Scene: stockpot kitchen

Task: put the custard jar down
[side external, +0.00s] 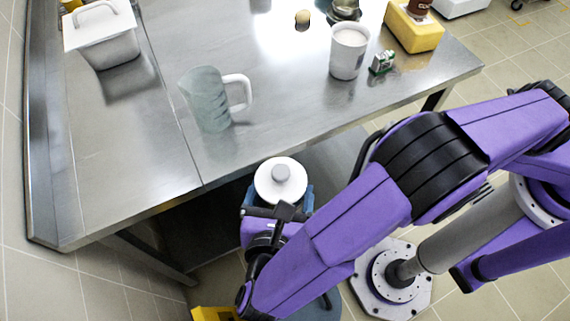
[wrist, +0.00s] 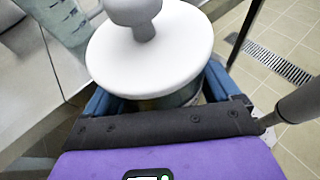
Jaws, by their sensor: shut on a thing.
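The custard jar (side external: 281,183) has a round white lid with a grey knob. In the side view it is in my gripper (side external: 280,200), off the near edge of the steel table. In the wrist view the lid of the jar (wrist: 150,55) fills the upper middle, with a strip of the body below it. The blue fingers of my gripper (wrist: 165,100) are on both sides of the jar, shut on it. Most of the jar's body is hidden under the lid and behind my gripper.
The steel table (side external: 160,150) has a clear glass jug (side external: 208,100) near its front edge. A white cup (side external: 348,52), a small green box (side external: 382,62) and a yellow block (side external: 413,30) stand right. A lidded white container (side external: 103,38) is at the back left. Bare table surrounds the jug.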

